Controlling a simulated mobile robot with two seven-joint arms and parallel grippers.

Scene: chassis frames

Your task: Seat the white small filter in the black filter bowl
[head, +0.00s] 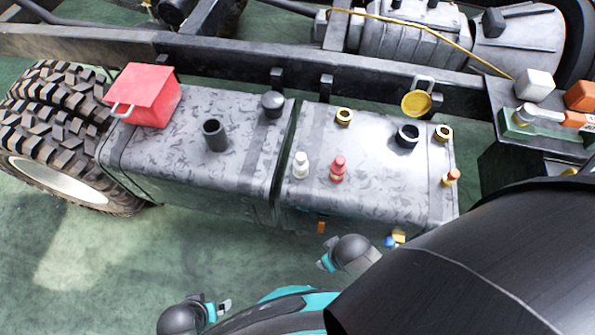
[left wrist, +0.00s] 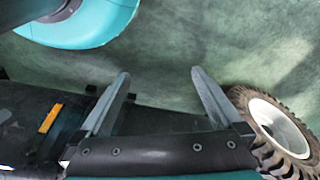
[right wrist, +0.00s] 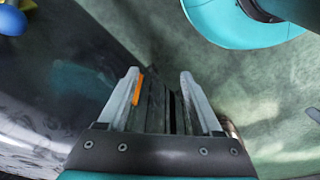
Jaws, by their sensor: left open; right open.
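The white small filter (head: 301,165) stands upright on the right-hand grey tank, left of a similar red piece. A short black open cup (head: 407,136), which looks like the black filter bowl, stands on the same tank, farther back and to the right; its inside is dark. A taller black open cylinder (head: 214,135) stands on the left-hand tank. My left gripper (left wrist: 160,76) is open and empty, low in front of the tanks. My right gripper (right wrist: 158,74) is open and empty, near the right-hand tank's front side. Neither touches the filter or cup.
A red box (head: 143,94) sits on the left-hand tank. A frame rail (head: 230,72) runs behind.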

